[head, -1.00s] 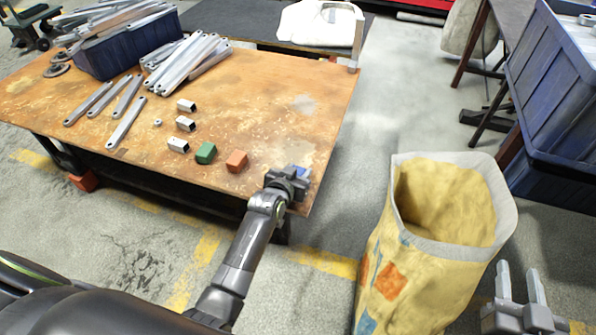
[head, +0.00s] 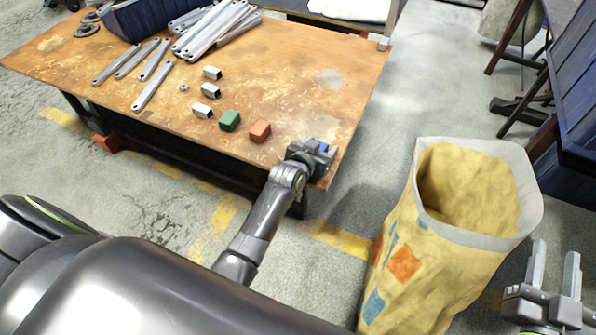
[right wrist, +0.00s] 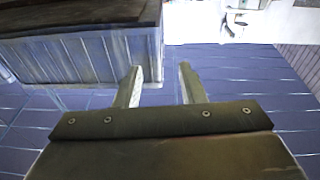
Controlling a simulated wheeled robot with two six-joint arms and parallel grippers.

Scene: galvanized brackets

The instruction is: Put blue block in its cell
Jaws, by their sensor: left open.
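A blue block (head: 322,147) shows as a small patch at my left gripper (head: 319,152), near the table's right front corner. The left gripper is open, with its fingers by the block; they hide most of it. A green block (head: 229,120) and an orange-red block (head: 260,131) lie on the table to the left of it, apart from each other. My right gripper (head: 555,260) is open and empty at the lower right, away from the table. Its spread fingers also show in the right wrist view (right wrist: 161,88). I see no cell that I can make out.
The worn wooden table (head: 300,85) carries several grey bars, short hollow metal pieces (head: 210,90) and a dark blue bin (head: 140,18). A large yellow sack (head: 400,290) stands on the floor between my arms. A blue crate (head: 572,190) is at the right edge.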

